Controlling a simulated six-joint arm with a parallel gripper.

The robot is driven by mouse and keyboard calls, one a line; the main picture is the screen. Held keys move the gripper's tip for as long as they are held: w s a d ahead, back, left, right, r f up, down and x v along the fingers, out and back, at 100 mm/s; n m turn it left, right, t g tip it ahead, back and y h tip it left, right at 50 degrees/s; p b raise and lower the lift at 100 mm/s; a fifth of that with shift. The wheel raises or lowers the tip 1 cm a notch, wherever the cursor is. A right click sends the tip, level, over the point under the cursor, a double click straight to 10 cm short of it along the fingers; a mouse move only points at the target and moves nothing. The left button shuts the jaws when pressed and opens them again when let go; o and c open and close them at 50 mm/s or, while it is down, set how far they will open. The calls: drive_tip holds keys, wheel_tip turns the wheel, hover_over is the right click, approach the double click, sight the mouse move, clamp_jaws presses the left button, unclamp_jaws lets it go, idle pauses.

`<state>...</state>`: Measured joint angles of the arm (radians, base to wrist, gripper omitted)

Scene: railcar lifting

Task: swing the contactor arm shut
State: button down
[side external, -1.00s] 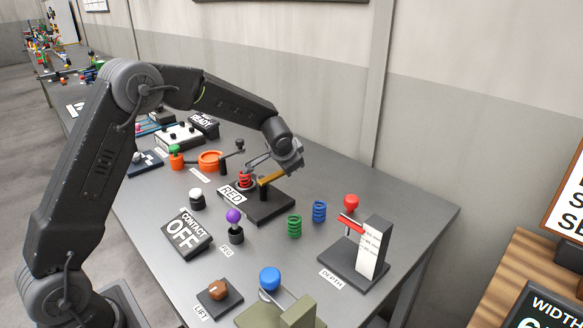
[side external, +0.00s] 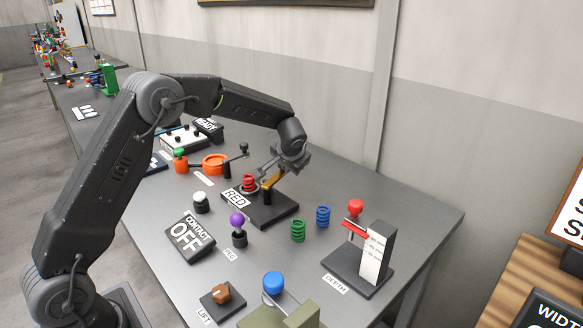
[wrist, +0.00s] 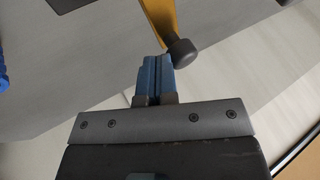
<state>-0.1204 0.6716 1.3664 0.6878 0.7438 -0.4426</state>
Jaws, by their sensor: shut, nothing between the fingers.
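The contactor arm (side external: 275,180) is a yellow bar on a black base (side external: 275,212) beside the RED label. In the wrist view the yellow arm (wrist: 158,20) runs in from the top and ends in a dark round knob (wrist: 181,53). My gripper (side external: 262,172) is shut and empty, just above the base beside the yellow arm. In the wrist view my blue fingertips (wrist: 155,65) are together, close to the left of the knob; I cannot tell whether they touch. The CONTACT sign (side external: 190,238) reads OFF.
A green spring (side external: 298,231) and a blue spring (side external: 323,216) stand to the right, before the DEPTH gauge (side external: 372,255). A purple-knobbed peg (side external: 238,220) stands in front. An orange ring (side external: 214,164) with a crank lies behind left.

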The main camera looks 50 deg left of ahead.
drive_tip(key=a+n+g, duration=0.1)
drive_tip(key=n, duration=0.1)
drive_tip(key=a+n+g+y, duration=0.1)
drive_tip(key=shift+a+n, duration=0.25)
drive_tip(key=shift+n, duration=0.15)
drive_tip(key=a+n+g, duration=0.1)
drive_tip(key=s+a+n+g, duration=0.1)
drive_tip(key=n, duration=0.1)
drive_tip(key=shift+a+n, duration=0.1)
drive_tip(key=shift+n, duration=0.2)
drive_tip(key=shift+s+a+n+g+h, duration=0.15)
drive_tip(key=shift+s+a+n+g, duration=0.55)
drive_tip(key=shift+n, duration=0.5)
drive_tip(key=shift+s+a+n+g+h, duration=0.2)
drive_tip(key=shift+s+a+n+g, duration=0.2)
drive_tip(key=shift+n+g, duration=0.65)
drive_tip(key=shift+s+a+n+g+h, duration=0.15)
drive_tip(key=shift+s+a+n+g, duration=0.4)
drive_tip(key=shift+n, duration=0.8)
drive_tip(key=shift+s+d, duration=0.1)
drive_tip(key=shift+s, duration=0.05)
drive_tip(key=v, duration=0.7)
drive_tip(key=shift+w+r, duration=0.2)
drive_tip(key=shift+r, duration=0.05)
drive_tip(key=shift+d, duration=0.15)
